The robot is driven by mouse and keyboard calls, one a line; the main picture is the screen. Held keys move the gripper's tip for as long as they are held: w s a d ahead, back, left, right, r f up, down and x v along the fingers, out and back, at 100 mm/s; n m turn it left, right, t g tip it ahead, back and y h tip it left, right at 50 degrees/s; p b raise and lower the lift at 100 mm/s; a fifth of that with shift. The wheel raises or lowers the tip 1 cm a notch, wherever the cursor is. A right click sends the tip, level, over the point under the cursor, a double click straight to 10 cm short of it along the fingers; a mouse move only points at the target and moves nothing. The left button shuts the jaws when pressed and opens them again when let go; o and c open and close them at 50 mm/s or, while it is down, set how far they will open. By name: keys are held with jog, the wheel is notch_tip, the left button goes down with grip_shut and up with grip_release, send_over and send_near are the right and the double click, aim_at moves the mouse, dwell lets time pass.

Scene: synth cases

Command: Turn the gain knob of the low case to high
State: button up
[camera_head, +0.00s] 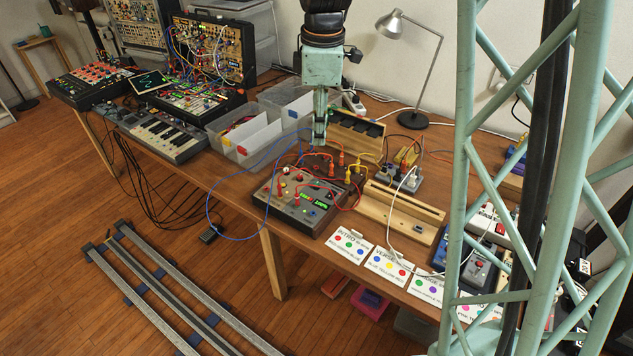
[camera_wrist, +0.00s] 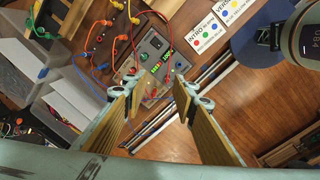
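The low case (camera_head: 293,214) is a dark box with a grey sloped panel at the table's front edge, crossed by orange, red and blue cables. Its panel bears several small knobs and a green-lit display; the labels are too small to read, so I cannot tell which is the gain knob. In the wrist view the low case (camera_wrist: 152,47) shows beyond my fingertips, partly hidden by them. My gripper (camera_wrist: 160,92) is open, with a wide gap and nothing between the fingers. In the head view my gripper (camera_head: 319,142) points down, behind the case's panel.
Clear bins (camera_head: 244,140) stand left of the case. A wooden stand (camera_head: 402,212) and printed cards (camera_head: 390,268) lie to its right. A desk lamp (camera_head: 414,121) stands behind. A keyboard (camera_head: 166,137) and a tall patch case (camera_head: 215,48) are farther left. Loose cables cross the area.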

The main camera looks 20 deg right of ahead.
aim_at(316, 184)
jog(key=w+d+f+n, duration=0.1)
jog(key=w+f, duration=0.2)
jog(key=f, duration=0.3)
jog(key=w+d+f+n, duration=0.1)
jog(key=w+f+n, duration=0.1)
jog(key=w+f, duration=0.2)
notch_tip(316, 184, down, 2)
jog(key=shift+f+n+g+b, duration=0.15)
jog(key=shift+n+g+b, duration=0.15)
jog(key=shift+w+d+f, duration=0.1)
jog(key=shift+f, duration=0.05)
jog(key=shift+w+f+b, duration=0.2)
jog(key=shift+f+b, duration=1.3)
jog(key=shift+f, duration=5.25)
jog(key=c, duration=0.9)
